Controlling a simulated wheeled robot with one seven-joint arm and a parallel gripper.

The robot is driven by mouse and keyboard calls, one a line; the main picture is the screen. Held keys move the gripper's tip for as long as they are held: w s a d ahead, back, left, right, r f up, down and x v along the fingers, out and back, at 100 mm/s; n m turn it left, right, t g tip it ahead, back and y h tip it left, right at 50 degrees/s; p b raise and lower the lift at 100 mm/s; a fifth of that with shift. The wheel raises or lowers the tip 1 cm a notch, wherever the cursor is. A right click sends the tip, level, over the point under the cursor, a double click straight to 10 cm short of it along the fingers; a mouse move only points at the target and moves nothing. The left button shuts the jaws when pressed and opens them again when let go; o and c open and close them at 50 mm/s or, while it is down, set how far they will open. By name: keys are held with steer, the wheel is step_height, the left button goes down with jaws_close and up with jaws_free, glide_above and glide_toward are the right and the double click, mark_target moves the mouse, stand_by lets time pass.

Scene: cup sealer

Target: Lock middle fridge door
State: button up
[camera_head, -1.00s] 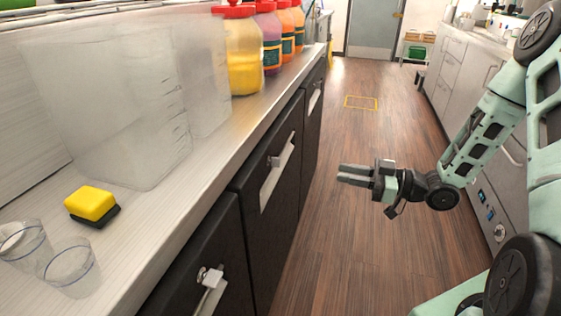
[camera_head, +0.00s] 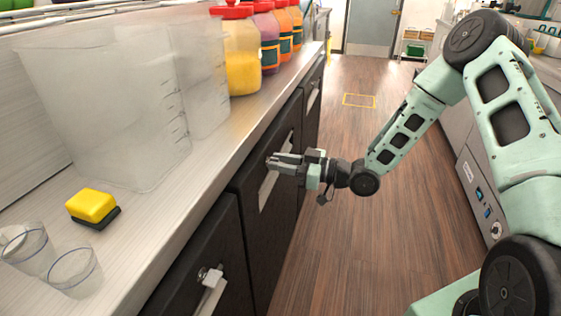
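The middle fridge door (camera_head: 249,225) is a dark panel under the counter. It looks closed. Its pale handle plate (camera_head: 266,190) shows below my gripper. My gripper (camera_head: 270,161) is level with the upper part of this door, its fingertips pointing left at the spot where the door's lock is. The fingers hide the lock, and I cannot tell if they touch it. The two fingers lie close together, and I cannot tell whether there is a gap between them.
The near fridge door has a silver lock (camera_head: 207,274) and a handle. On the counter stand clear containers (camera_head: 110,110), a yellow sponge (camera_head: 92,206), clear cups (camera_head: 74,270) and several sauce jars (camera_head: 242,55). The aisle floor (camera_head: 345,240) is clear.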

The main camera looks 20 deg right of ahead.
steer(key=shift+w+a, duration=0.1)
jaws_close()
stand_by(0.3)
steer(key=m+p, duration=0.3)
steer(key=m, duration=0.6)
steer(key=m+p, duration=0.3)
steer(key=m, duration=0.5)
steer(key=shift+w+f+m, duration=0.2)
steer(key=shift+m, duration=0.2)
